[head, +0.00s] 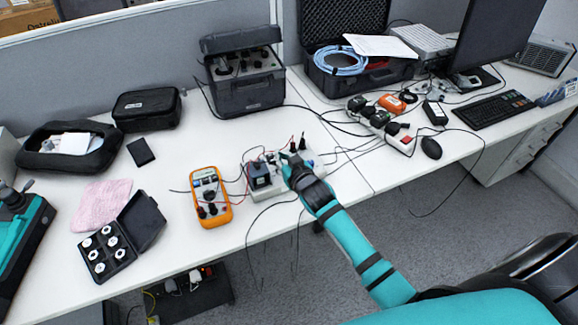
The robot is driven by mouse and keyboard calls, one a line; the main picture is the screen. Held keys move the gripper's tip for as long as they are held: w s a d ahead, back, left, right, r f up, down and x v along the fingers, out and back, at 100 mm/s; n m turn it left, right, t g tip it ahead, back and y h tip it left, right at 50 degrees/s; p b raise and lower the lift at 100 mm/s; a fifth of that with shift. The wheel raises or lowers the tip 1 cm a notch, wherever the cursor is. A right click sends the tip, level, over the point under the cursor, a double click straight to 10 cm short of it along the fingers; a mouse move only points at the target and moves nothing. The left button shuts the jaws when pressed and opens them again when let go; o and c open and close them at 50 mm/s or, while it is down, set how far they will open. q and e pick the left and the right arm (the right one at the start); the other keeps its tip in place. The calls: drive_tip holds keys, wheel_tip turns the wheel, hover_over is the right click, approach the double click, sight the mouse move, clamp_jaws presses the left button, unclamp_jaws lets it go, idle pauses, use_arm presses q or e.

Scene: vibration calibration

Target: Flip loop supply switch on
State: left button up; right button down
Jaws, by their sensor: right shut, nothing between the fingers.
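The loop supply unit seems to be the small light-grey box (250,192) with wires and terminals at the middle of the desk. A dark blue block (259,174) stands on its left part. My right gripper (286,160) is shut and empty. It is over the right part of the box, and its fingers and wrist hide some of the box. The switch is too small to make out, and I cannot tell whether the fingertips touch it.
An orange multimeter (210,197) lies left of the box. A black case with white discs (110,245), a pink cloth (102,203) and a black pouch (147,109) are further left. A dark instrument case (246,90) stands behind. Loose wires cross the desk around the box.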

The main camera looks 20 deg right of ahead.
use_arm(q)
drive_tip(key=shift+w+f, duration=0.25)
drive_tip(key=shift+w, duration=0.15)
use_arm(e)
drive_tip(key=v, duration=0.2)
drive_tip(key=f+v, duration=0.1)
drive_tip(key=v, duration=0.1)
drive_tip(key=shift+s, duration=0.25)
use_arm(q)
drive_tip(key=shift+s, duration=0.1)
